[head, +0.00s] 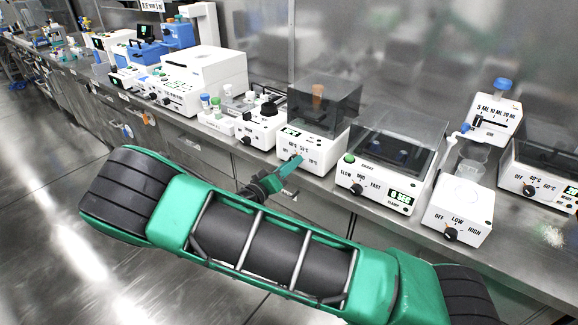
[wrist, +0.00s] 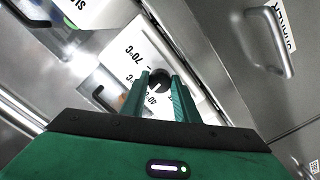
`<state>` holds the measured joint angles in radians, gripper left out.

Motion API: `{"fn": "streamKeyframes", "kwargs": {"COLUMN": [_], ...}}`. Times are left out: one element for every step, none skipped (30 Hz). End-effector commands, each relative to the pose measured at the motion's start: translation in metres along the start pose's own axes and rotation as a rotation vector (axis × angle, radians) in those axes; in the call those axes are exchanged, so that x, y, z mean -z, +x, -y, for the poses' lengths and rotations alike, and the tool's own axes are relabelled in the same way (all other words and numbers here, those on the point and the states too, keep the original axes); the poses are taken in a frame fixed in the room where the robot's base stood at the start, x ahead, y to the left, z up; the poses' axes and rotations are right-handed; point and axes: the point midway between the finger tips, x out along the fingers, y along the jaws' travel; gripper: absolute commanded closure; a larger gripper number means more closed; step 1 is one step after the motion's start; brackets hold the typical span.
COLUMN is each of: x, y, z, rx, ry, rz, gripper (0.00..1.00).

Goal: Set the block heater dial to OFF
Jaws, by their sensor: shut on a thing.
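The block heater (head: 312,145) is a white box with a dark see-through cover, standing at the bench's front edge in the head view. Its white front panel shows in the wrist view (wrist: 128,48), with 70°C and 40 readable. Its round black dial (wrist: 158,77) sits between my fingertips. A light pointer mark shows on the dial, and the label it points to is hard to tell. My gripper (wrist: 161,88) is shut on the dial, a green finger on each side. In the head view my gripper (head: 286,170) reaches the panel and hides the dial.
A white stirrer-like box with a SLOW/FAST dial (head: 382,175) stands close on the right. A white box with a black dial (head: 262,125) stands close on the left. A LOW/HIGH unit (head: 460,210) is farther right. Cabinet handles (wrist: 270,42) stick out below the bench edge.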

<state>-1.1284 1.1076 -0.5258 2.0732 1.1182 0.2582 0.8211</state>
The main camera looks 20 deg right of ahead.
Motion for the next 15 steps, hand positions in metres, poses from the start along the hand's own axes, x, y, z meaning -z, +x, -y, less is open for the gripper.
{"fn": "streamKeyframes", "kwargs": {"x": [0.0026,0.0027,0.0027,0.0027,0.0026,0.0027,0.0027,0.0027,0.0028,0.0028,0.0029,0.0029,0.0030,0.0031,0.0031], "y": [-0.0011,-0.0012,-0.0012,-0.0013,-0.0014,-0.0015,-0.0016,-0.0017,-0.0018,-0.0018,-0.0019,-0.0020,-0.0020,-0.0021,-0.0021], "z": [0.0025,0.0026,0.0027,0.0028,0.0029,0.0030,0.0031,0.0032,0.0033,0.0033,0.0034,0.0034,0.0034,0.0035,0.0035], "rx": [0.007,0.007,0.008,0.008,0.008,0.008,0.009,0.009,0.009,0.009,0.009,0.009,0.009,0.009,0.009], "ry": [-0.037,-0.066,-0.104,-0.132,-0.161,-0.199,-0.227,-0.256,-0.294,-0.322,-0.351,-0.389,-0.417,-0.445,-0.484], "rz": [-0.005,-0.005,-0.006,-0.006,-0.006,-0.006,-0.007,-0.007,-0.007,-0.007,-0.008,-0.008,-0.009,-0.009,-0.009], "gripper": [0.95,0.95,0.95,0.95,0.95,0.95,0.95,0.95,0.95,0.95,0.95,0.95,0.95,0.95,0.95]}}
